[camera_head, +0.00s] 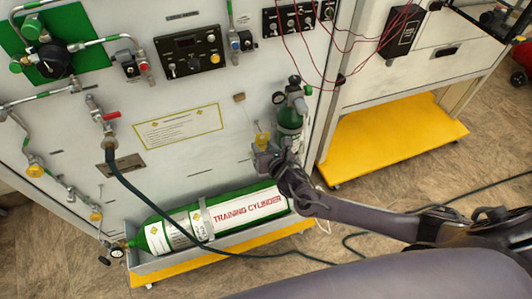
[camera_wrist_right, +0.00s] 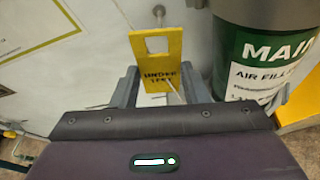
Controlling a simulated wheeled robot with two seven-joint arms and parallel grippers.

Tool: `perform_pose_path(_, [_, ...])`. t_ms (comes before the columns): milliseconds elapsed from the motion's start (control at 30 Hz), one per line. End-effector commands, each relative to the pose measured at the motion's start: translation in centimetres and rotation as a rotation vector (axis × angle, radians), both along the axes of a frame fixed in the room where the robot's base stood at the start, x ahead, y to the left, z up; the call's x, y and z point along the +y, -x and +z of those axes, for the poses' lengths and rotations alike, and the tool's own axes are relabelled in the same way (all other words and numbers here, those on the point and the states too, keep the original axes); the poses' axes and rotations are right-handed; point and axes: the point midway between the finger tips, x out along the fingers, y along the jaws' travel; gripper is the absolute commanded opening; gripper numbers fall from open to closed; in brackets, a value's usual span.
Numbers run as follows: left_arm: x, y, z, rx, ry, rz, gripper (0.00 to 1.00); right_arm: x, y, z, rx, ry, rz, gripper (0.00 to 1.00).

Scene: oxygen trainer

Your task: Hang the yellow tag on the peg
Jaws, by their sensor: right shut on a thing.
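The yellow tag (camera_wrist_right: 172,52) has a square hole near its top and dark lettering that seems to read "UNDER TEST". My right gripper (camera_wrist_right: 153,88) is shut on its lower part and holds it upright, hole up, in front of the white panel. In the head view the tag (camera_head: 262,138) shows small above my right gripper (camera_head: 264,152). A small round metal peg end (camera_wrist_right: 158,11) shows just above the tag in the wrist view, apart from the hole in the picture. The depth between them is unclear. My left gripper is out of view.
A green upright cylinder (camera_wrist_right: 262,62) stands close to the right of my gripper. A lying green training cylinder (camera_head: 240,211) rests in a tray below. A dark hose (camera_head: 140,186) hangs at left. Thin red wires (camera_head: 312,62) hang at upper right.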

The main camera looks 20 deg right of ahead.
Motion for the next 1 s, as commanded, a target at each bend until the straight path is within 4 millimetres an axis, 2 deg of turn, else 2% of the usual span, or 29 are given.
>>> perform_pose_path(500, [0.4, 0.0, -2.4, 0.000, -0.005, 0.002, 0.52, 0.1, -3.1, -0.5, -0.002, 0.000, 0.000, 0.16])
perform_pose_path(1000, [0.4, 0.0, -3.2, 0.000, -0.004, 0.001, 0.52, 0.2, -4.2, -1.1, -0.001, 0.000, 0.000, 0.16])
